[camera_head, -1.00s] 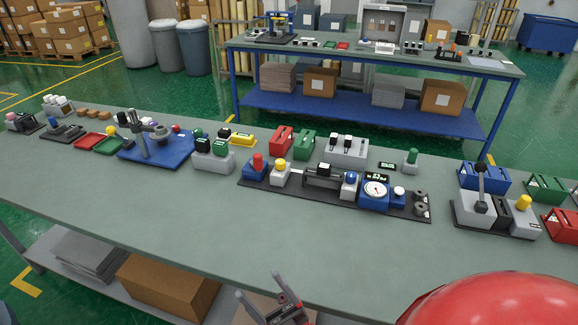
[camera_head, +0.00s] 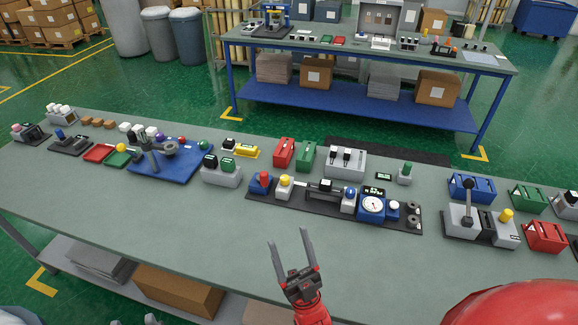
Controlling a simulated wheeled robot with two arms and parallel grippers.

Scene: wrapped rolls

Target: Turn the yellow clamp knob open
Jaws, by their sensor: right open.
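A yellow knob (camera_head: 284,180) stands on a small white block on the black fixture board (camera_head: 335,214), near its left end. Another yellow knob (camera_head: 506,215) is on the grey lever unit at the right; I cannot tell from the picture which is the clamp knob. My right gripper (camera_head: 291,248) is open and empty, fingers pointing up the picture, over the front part of the bench. It is apart from the fixture board and below both knobs in the picture. Grey tips, apparently my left gripper (camera_head: 150,319), barely show at the bottom edge; their opening is unclear.
The fixture board also carries a red knob (camera_head: 264,178), a blue gauge (camera_head: 372,207) and a blue-topped post (camera_head: 349,193). Red (camera_head: 284,153) and green (camera_head: 306,156) holders stand behind it. The grey bench (camera_head: 215,230) is clear in front.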

